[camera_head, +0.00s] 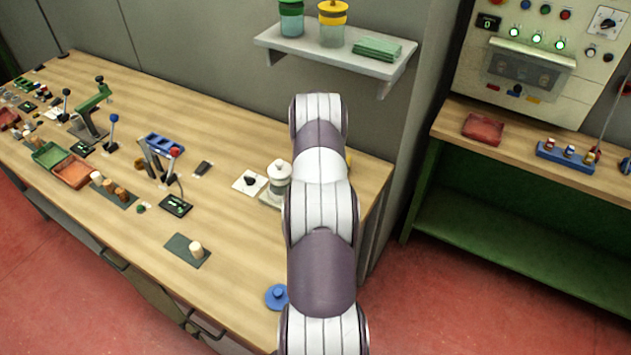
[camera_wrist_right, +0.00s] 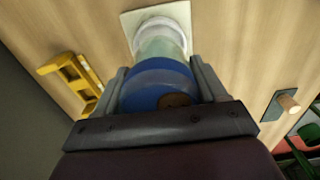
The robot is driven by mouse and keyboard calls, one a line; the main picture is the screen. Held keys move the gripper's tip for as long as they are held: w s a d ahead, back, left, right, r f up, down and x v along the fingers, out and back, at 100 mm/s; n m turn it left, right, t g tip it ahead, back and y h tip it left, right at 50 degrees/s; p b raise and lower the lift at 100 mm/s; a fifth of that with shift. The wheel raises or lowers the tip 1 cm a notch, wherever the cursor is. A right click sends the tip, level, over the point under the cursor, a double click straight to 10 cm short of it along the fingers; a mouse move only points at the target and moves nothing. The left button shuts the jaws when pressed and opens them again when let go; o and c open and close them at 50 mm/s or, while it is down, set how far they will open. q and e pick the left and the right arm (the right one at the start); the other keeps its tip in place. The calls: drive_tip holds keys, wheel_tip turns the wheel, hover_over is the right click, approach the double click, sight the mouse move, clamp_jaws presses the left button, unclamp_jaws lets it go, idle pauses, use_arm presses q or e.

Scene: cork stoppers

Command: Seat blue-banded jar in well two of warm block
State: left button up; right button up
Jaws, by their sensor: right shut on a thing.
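In the right wrist view my right gripper (camera_wrist_right: 158,68) is shut on a jar with a broad blue band (camera_wrist_right: 158,90). A brown round patch, perhaps a cork, shows at the jar's near end. Beyond the band are a pale green part and a white ring (camera_wrist_right: 160,24) over a pale square plate (camera_wrist_right: 131,22). I cannot tell whether the jar touches the plate. In the head view my right arm hides its gripper. A pale white-topped thing (camera_head: 279,178) stands beside that arm. I cannot identify the warm block or its wells. My left gripper is out of view.
A yellow bracket (camera_wrist_right: 72,76) lies left of the jar in the wrist view. A light cork (camera_head: 196,249) stands on a dark mat (camera_head: 180,246), and a blue lid-like disc (camera_head: 277,296) lies at the front. The shelf (camera_head: 300,50) holds two jars. The front middle of the bench is mostly clear.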

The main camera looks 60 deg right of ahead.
drive_tip(key=shift+f+b, duration=2.35)
drive_tip(key=shift+f, duration=0.5)
idle(0.8)
drive_tip(key=o, duration=1.4)
wheel_tip(320, 180, up, 6)
drive_tip(key=shift+r+b, duration=0.1)
drive_tip(key=shift+b, duration=1.05)
wheel_tip(320, 180, up, 7)
drive_tip(key=p, duration=0.4)
drive_tip(key=shift+f, duration=0.25)
